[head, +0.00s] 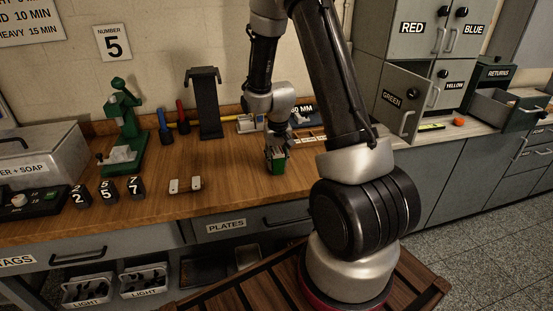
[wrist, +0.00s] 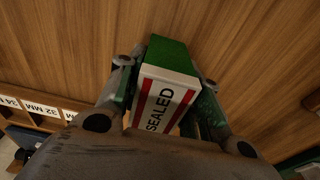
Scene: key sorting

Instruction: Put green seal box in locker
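The green seal box (wrist: 164,88) has a green end and a white label reading "SEALED" with red stripes. It sits between the two fingers of my gripper (wrist: 162,92) in the wrist view, and the fingers press against its sides. In the head view the green box (head: 277,166) hangs below my gripper (head: 277,150), over the wooden bench; I cannot tell whether it touches the bench. The grey locker stands at the back right with RED, BLUE, YELLOW and GREEN doors. Its GREEN door (head: 396,98) is swung open; its compartment's inside is mostly hidden.
My arm crosses the middle of the head view. A green press (head: 122,130), number blocks (head: 106,188) and a black stand (head: 205,103) are on the bench's left. An open RETURNS drawer (head: 505,108) is at right. A yellow item (head: 431,127) lies before the locker.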

